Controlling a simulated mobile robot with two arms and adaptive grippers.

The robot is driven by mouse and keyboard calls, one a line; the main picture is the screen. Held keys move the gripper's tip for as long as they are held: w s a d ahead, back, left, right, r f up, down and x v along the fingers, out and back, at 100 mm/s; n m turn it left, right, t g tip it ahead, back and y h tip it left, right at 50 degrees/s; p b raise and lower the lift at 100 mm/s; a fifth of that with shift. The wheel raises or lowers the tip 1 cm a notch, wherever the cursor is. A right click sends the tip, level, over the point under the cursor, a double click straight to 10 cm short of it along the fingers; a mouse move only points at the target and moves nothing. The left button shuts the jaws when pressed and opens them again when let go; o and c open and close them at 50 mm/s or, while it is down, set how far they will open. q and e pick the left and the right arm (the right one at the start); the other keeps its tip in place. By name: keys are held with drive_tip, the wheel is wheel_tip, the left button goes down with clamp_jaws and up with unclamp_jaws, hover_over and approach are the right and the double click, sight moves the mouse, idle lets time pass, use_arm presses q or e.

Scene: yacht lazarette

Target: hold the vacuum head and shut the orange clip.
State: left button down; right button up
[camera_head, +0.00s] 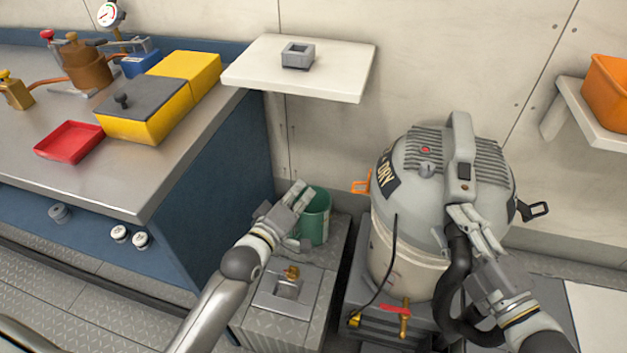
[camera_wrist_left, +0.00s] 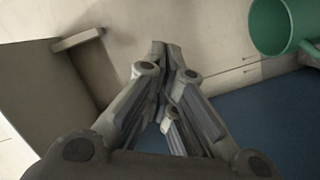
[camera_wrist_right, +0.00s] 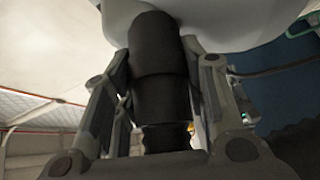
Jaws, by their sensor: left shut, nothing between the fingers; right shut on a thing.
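The vacuum head (camera_head: 432,165) is a grey dome with vents and a top handle, seated on the pale vacuum drum (camera_head: 400,262). The orange clip (camera_head: 361,186) sticks out from the left side of the vacuum head. I cannot tell whether it is latched. My right gripper (camera_head: 464,215) is shut on the black hose end (camera_wrist_right: 158,75) at the front of the vacuum; its fingers flank the hose in the right wrist view. My left gripper (camera_head: 302,192) is shut and empty, left of the orange clip and apart from it, by the green cup. Its closed fingers fill the left wrist view (camera_wrist_left: 165,50).
The green cup (camera_head: 316,218) stands on a grey box left of the vacuum; it also shows in the left wrist view (camera_wrist_left: 282,22). A black clip (camera_head: 534,210) juts out at the vacuum's right. A white shelf (camera_head: 330,75) overhangs behind. A steel-topped counter (camera_head: 170,160) bounds the left.

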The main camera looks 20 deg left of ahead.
use_arm(q)
drive_tip(key=shift+v, duration=1.3)
use_arm(e)
drive_tip(key=o, duration=1.3)
drive_tip(key=shift+s+d, duration=0.1)
